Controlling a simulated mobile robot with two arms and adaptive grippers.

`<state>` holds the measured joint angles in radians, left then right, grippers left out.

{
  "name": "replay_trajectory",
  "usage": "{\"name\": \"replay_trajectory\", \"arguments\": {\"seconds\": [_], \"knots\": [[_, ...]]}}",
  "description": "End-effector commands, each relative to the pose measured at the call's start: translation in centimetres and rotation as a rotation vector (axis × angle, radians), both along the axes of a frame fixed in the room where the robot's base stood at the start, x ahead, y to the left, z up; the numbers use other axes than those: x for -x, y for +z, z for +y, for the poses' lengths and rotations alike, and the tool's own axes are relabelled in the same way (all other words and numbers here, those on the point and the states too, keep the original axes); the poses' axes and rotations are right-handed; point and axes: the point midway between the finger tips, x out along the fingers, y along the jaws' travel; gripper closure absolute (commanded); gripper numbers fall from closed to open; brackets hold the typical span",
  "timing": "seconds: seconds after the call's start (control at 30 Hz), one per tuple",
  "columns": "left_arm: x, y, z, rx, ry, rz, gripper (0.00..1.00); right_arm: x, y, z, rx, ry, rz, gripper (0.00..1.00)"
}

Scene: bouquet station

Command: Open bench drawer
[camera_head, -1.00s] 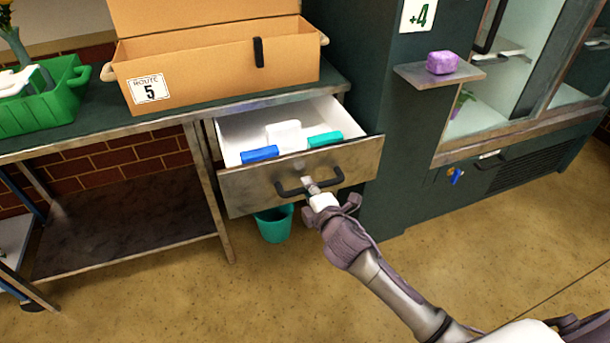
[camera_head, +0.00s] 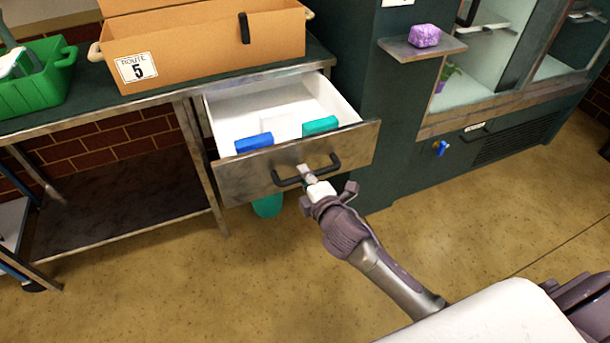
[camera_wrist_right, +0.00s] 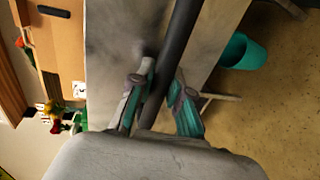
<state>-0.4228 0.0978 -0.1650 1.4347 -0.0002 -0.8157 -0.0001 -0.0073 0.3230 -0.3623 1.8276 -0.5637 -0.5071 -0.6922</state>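The bench drawer (camera_head: 235,180) has a steel front and a white inside, and it stands well out from under the bench top. Its dark bar handle (camera_head: 334,163) is on the front and also crosses the right wrist view (camera_wrist_right: 183,35). My right gripper (camera_head: 311,178) is at the middle of this handle. In the right wrist view its two fingers (camera_wrist_right: 162,98) lie on either side of the bar, closed around it. A blue block (camera_head: 254,142) and a teal block (camera_head: 320,125) lie in the drawer. My left gripper is not in view.
On the bench top (camera_head: 88,113) stand a cardboard box (camera_head: 200,55) marked Route 5 and a green basket (camera_head: 35,90). A teal bin (camera_head: 268,206) is on the floor, partly hidden by the drawer. A purple block (camera_head: 425,36) sits on a small shelf. The floor in front is clear.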

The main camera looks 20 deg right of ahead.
Motion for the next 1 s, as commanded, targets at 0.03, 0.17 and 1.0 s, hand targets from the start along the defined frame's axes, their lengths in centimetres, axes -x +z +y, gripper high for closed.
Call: {"name": "replay_trajectory", "arguments": {"seconds": [0.03,0.17,1.0], "knots": [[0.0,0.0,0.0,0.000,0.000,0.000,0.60,0.0,-0.1,0.0,0.000,-0.001,0.003,0.76],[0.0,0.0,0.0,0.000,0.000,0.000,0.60,0.0,-0.1,0.0,0.000,0.000,0.002,0.57],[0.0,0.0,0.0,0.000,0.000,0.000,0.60,9.3,1.8,-0.3,-0.001,0.000,0.004,0.57]]}}
